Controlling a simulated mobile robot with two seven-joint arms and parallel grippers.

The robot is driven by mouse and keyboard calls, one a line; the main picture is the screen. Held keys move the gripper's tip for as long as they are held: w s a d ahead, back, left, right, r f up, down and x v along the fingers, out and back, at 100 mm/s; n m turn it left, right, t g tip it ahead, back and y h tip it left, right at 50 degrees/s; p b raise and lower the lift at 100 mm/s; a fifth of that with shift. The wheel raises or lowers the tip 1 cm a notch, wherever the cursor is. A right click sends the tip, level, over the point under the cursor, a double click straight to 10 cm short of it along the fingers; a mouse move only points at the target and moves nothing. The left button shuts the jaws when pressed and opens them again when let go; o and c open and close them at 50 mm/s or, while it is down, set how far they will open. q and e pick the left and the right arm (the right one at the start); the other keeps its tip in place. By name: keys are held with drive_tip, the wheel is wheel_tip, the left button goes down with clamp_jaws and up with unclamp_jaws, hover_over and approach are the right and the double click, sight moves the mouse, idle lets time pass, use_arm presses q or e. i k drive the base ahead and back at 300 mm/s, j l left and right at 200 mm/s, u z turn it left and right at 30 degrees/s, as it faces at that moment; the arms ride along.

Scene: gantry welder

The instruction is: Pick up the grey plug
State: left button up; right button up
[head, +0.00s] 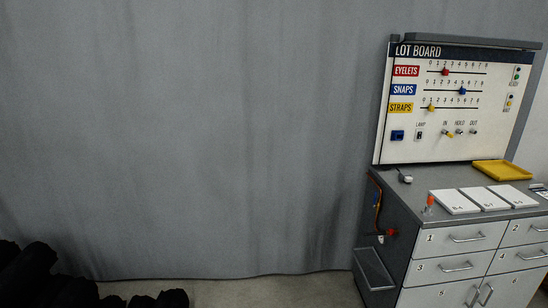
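A small light-grey piece (405,178) that looks like the grey plug lies on the cabinet's top, near its left back corner, below the lot board. A thin dark line, perhaps its cord, runs up from it toward the board. It is too small to make out its prongs or exact shape. Neither gripper shows in the head view, and nothing is seen touching the grey piece.
The grey cabinet (430,268) with numbered drawers stands at the right. Its top holds white cards (455,202), a yellow tray (502,170) and an orange-tipped item (430,203). The lot board (450,105) rises behind. A grey curtain (200,130) fills the left; dark shapes sit lower left.

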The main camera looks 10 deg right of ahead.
sight(404, 176)
drive_tip(key=i+l, duration=0.15)
drive_tip(key=l, duration=0.2)
drive_tip(key=i+l+u, duration=0.1)
drive_tip(key=l, duration=0.25)
drive_tip(key=i+l, duration=0.25)
drive_tip(key=i+l+u, duration=0.1)
drive_tip(key=l, duration=0.35)
drive_tip(key=i+l, duration=0.2)
drive_tip(key=l, duration=0.15)
drive_tip(key=i+l+u, duration=0.1)
drive_tip(key=l, duration=0.25)
drive_tip(key=i, duration=0.05)
